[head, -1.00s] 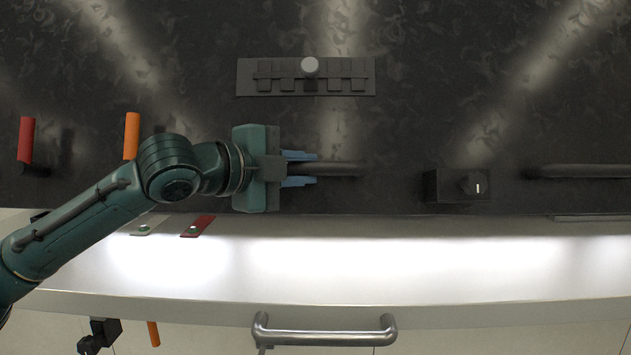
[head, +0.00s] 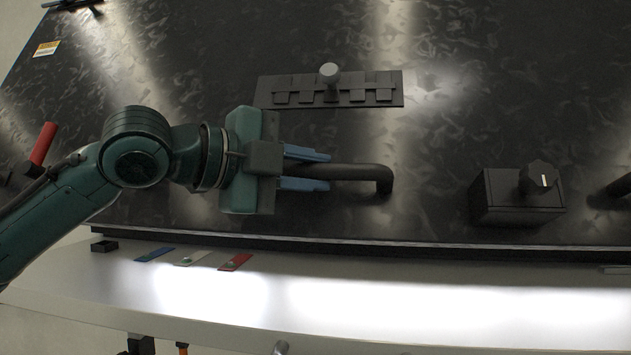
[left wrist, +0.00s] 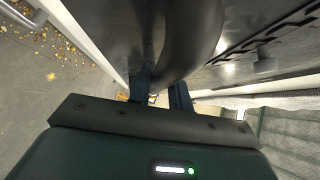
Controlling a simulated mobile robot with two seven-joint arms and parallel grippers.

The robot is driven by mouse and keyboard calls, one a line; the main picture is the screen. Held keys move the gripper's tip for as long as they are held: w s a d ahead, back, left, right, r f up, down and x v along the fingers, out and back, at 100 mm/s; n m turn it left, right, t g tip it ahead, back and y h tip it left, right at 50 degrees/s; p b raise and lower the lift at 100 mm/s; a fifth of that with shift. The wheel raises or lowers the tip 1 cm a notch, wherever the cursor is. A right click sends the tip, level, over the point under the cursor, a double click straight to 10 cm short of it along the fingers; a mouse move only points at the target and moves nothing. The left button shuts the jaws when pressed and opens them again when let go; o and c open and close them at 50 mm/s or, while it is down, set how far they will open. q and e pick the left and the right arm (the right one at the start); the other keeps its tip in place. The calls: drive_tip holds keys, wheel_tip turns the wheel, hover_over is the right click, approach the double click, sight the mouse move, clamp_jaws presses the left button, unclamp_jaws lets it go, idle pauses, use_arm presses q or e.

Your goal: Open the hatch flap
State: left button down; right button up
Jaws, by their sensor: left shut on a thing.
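The hatch flap (head: 440,140) is a large dark marbled panel filling most of the head view. Its lower edge runs along a pale ledge, and its left edge slants. A black bar handle (head: 365,173) stands out from its lower part. My left gripper (head: 308,170) is shut on this handle, its blue fingers above and below the bar's left part. In the left wrist view the dark handle (left wrist: 195,40) runs down between the fingers (left wrist: 160,97). The handle's left end is hidden by the gripper. My right gripper is not in view.
A slotted plate with a grey knob (head: 329,72) sits above the handle. A box with a black dial (head: 537,179) is to the right, beside another dark bar. A red lever (head: 43,143) is at left. Blue, white and red tags (head: 236,262) lie on the pale ledge (head: 400,300).

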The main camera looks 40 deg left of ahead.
use_arm(q)
drive_tip(key=shift+a+r, duration=0.15)
drive_tip(key=shift+r, duration=0.25)
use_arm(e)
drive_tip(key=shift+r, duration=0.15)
use_arm(q)
drive_tip(key=c, duration=1.6)
unclamp_jaws()
drive_tip(key=o, duration=0.3)
drive_tip(key=shift+w+f, duration=0.15)
drive_tip(key=shift+f, duration=0.1)
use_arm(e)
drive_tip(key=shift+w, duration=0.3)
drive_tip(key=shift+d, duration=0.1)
use_arm(q)
drive_tip(key=shift+s+f+b, duration=0.1)
drive_tip(key=shift+s+b, duration=0.4)
drive_tip(key=b+v, duration=0.4)
drive_tip(key=v, duration=0.8)
drive_tip(key=shift+r, duration=0.2)
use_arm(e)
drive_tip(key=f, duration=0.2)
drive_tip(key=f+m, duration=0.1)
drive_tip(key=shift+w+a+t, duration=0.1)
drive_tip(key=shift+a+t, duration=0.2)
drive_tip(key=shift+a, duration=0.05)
